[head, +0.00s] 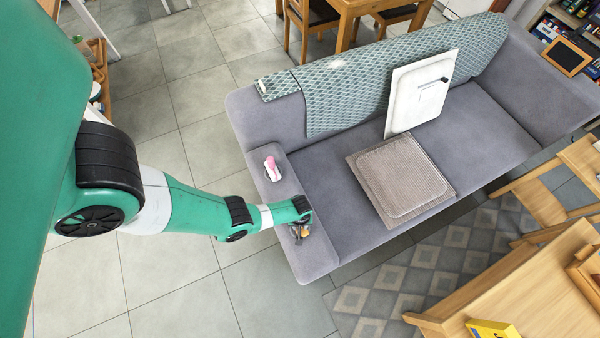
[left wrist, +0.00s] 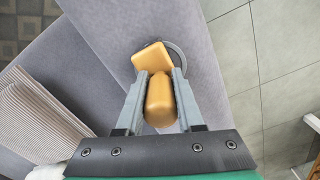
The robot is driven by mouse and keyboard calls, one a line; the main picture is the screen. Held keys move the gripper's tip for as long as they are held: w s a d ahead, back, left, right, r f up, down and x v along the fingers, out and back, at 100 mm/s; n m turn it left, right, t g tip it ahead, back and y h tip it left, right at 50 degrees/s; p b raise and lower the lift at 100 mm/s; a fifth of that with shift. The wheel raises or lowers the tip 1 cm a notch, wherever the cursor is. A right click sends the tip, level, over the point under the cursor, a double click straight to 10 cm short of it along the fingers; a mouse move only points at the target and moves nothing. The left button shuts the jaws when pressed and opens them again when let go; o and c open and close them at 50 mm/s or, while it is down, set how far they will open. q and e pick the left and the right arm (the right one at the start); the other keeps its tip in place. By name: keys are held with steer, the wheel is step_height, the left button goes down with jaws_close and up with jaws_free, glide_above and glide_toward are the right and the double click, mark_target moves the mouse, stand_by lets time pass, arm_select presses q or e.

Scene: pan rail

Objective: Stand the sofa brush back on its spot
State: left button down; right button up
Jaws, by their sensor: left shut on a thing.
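The sofa brush (left wrist: 160,100) is a yellow-orange wooden piece with a rounded handle and a squarer block at its far end. My left gripper (left wrist: 159,80) is shut on the handle, one finger on each side. In the head view the gripper (head: 300,229) is at the front part of the sofa's left armrest (head: 314,261), with a little of the orange brush (head: 297,233) showing. A thin grey curved rim (left wrist: 180,52) shows beside the brush's block. I cannot tell whether the brush touches the armrest. My right gripper is not in view.
A pink item (head: 272,168) lies farther back on the same armrest. A patterned throw (head: 350,85) covers the backrest. The tiled floor left of the sofa is clear.

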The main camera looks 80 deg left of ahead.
arm_select(q)
steer(key=shift+f, duration=0.2)
steer(key=shift+c, duration=2.3)
jaws_free()
steer(key=shift+r, duration=0.1)
step_height(320, 180, up, 8)
steer(key=p, duration=0.7)
steer(key=shift+p, duration=0.4)
